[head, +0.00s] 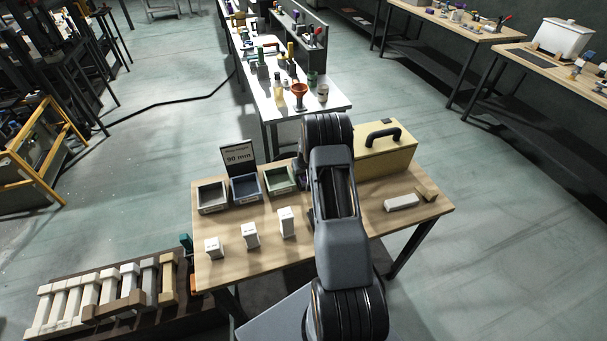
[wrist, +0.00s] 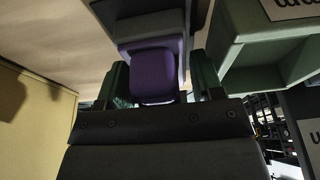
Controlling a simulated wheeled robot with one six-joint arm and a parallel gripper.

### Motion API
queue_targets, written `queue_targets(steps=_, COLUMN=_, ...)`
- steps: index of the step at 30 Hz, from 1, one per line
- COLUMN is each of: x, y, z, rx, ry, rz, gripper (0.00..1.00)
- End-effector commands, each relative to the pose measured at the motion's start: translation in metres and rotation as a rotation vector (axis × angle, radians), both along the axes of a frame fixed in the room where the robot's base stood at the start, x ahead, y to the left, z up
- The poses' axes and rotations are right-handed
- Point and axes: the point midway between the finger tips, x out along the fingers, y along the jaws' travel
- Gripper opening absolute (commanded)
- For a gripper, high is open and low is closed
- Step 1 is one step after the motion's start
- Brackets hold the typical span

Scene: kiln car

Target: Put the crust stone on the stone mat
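In the wrist view a purple block-like piece (wrist: 153,76) with a paler grey-violet body behind it lies between the two dark green fingers of my gripper (wrist: 160,88). Whether the fingers press on it or stand apart from it is unclear. A dark flat surface (wrist: 112,12) shows just beyond it; I cannot tell whether this is the stone mat. I cannot tell for certain which piece is the crust stone. In the head view my arm hides the gripper and the spot it is at, near the yellow-tan case.
The wooden table (head: 240,277) holds grey (head: 211,207), blue (head: 246,198) and green (head: 280,189) bins, a dark sign (head: 238,156), three upright white blocks and the case (head: 386,161). A pale bar (head: 401,203) and a brown block (head: 427,193) lie at right.

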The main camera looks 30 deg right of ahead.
Motion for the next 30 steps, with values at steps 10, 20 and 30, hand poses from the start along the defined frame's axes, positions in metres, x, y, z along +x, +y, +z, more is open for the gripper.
queue_targets(steps=10, x=0.0, y=0.0, z=0.005, rx=0.0, ry=0.0, rz=0.0, gripper=0.64)
queue_targets(steps=20, x=-0.014, y=0.003, z=0.057, rx=-0.002, ry=-0.004, rz=0.0, gripper=0.64)
queue_targets(steps=30, x=-0.029, y=0.006, z=0.107, rx=-0.001, ry=-0.002, rz=0.0, gripper=0.64)
